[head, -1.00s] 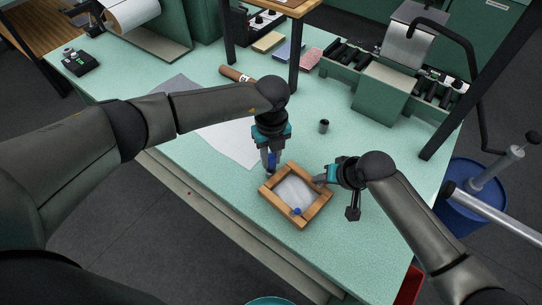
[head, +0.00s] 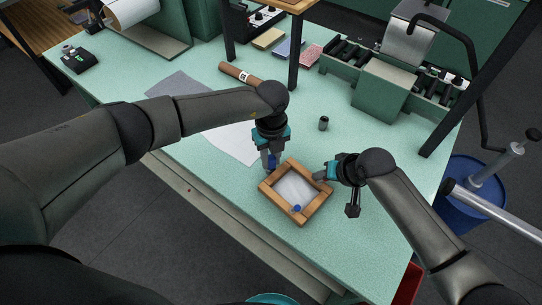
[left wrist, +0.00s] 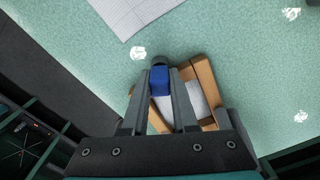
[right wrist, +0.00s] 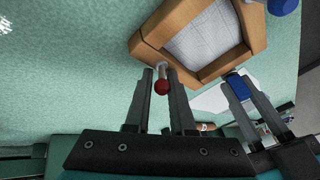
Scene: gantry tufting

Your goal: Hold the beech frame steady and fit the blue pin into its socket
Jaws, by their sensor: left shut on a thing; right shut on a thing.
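The beech frame (head: 319,205) lies on the green table around a pale panel (head: 295,190). My left gripper (head: 270,168) is by the frame's upper left side, shut on a blue pin-like piece (left wrist: 160,82) with a grey round end. I cannot tell whether that piece touches the frame. My right gripper (head: 318,176) is at the frame's upper right side, shut on a red-headed pin (right wrist: 162,86) whose pale shank meets the frame. No socket is clearly visible.
A small dark cup (head: 323,124) stands behind the frame. A white sheet (head: 233,142) and brown roll (head: 240,76) lie to the back left. A roller machine (head: 383,92) stands at the back right. Table in front of the frame is free.

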